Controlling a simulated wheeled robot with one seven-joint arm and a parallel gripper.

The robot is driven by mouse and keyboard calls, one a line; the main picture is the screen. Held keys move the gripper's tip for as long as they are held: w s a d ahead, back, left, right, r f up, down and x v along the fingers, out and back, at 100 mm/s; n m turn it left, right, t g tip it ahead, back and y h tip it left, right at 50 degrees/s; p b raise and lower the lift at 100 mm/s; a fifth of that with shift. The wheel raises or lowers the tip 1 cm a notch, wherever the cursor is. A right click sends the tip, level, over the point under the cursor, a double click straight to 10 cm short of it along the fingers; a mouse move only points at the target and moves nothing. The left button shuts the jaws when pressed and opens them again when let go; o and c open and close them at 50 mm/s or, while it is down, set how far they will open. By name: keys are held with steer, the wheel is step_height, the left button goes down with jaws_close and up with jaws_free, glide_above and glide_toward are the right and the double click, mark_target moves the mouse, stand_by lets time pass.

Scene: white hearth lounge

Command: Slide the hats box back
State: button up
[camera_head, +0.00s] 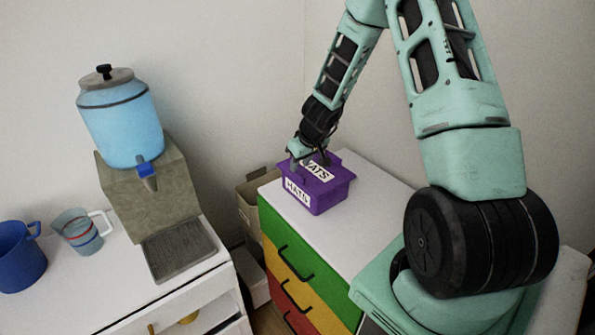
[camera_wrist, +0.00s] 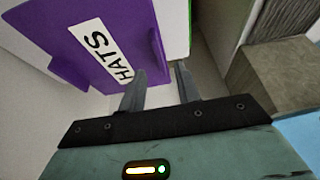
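The hats box (camera_head: 322,193) is purple with white HATS labels. It sits on the white top of a drawer unit (camera_head: 370,205) with green, yellow and red drawer fronts. In the wrist view the hats box (camera_wrist: 75,50) fills the upper left, with a handle tab on the side toward my gripper.
A blue drink dispenser (camera_head: 120,118) stands on a stone-like block (camera_head: 155,190) at left. A clear cup (camera_head: 78,232) and a blue mug (camera_head: 20,257) stand on the white counter. A cardboard box (camera_head: 247,200) is in the gap behind the drawer unit.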

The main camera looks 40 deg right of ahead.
mark_target(297, 172)
steer(key=shift+x, duration=2.15)
jaws_close()
steer(key=shift+s+d+p, duration=0.15)
steer(key=shift+s+d, duration=0.05)
steer(key=shift+d, duration=2.8)
steer(key=shift+s+d+p, duration=0.15)
steer(key=shift+d, duration=2.85)
jaws_free()
